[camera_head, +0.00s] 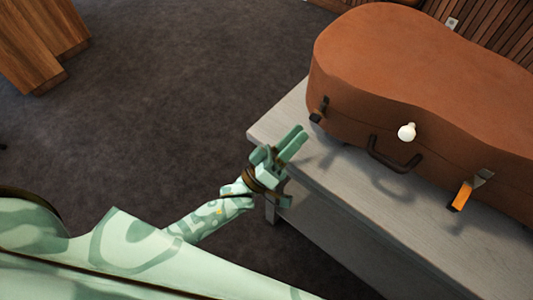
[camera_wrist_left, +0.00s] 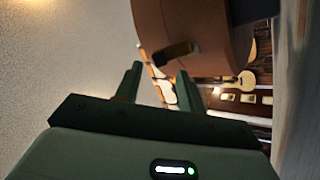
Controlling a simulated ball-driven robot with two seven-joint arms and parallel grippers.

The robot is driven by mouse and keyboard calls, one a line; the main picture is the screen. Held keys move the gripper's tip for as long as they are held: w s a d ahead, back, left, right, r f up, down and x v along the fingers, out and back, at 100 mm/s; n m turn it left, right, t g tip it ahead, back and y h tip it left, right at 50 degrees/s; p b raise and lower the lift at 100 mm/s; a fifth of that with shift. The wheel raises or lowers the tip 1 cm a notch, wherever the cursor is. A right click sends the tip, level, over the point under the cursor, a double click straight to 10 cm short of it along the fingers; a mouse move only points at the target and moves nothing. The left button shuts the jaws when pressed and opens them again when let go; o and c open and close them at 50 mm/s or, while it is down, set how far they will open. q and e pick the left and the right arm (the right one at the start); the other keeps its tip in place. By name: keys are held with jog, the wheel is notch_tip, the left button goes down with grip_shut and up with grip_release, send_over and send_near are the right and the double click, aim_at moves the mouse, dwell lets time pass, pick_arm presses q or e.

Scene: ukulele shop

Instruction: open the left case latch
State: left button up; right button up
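A brown ukulele case (camera_head: 420,75) lies closed on a grey table. Its left latch (camera_head: 319,109), dark with a lighter tip, is on the case's front side near the left end. In the left wrist view the latch (camera_wrist_left: 178,50) shows ahead, just beyond the fingertips, against the brown case (camera_wrist_left: 196,22). My left gripper (camera_head: 297,140) is green, at the table's left corner, in front of and below the latch, not touching it. Its two fingers stand apart with nothing between them; they also show in the left wrist view (camera_wrist_left: 158,78). My right gripper is not in view.
The case's dark handle (camera_head: 395,160) and a second latch (camera_head: 465,193) with an orange part are further right. A white rounded object (camera_head: 406,132) shows against the case front. The grey table (camera_head: 350,210) has bare top before the case.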

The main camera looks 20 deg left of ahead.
pick_arm(q)
jog(key=b+v, duration=0.1)
jog(key=v, duration=1.1)
jog(key=shift+s+f, duration=0.15)
jog(key=shift+s, duration=0.1)
jog(key=shift+s+a, duration=0.1)
jog(key=shift+c, duration=0.2)
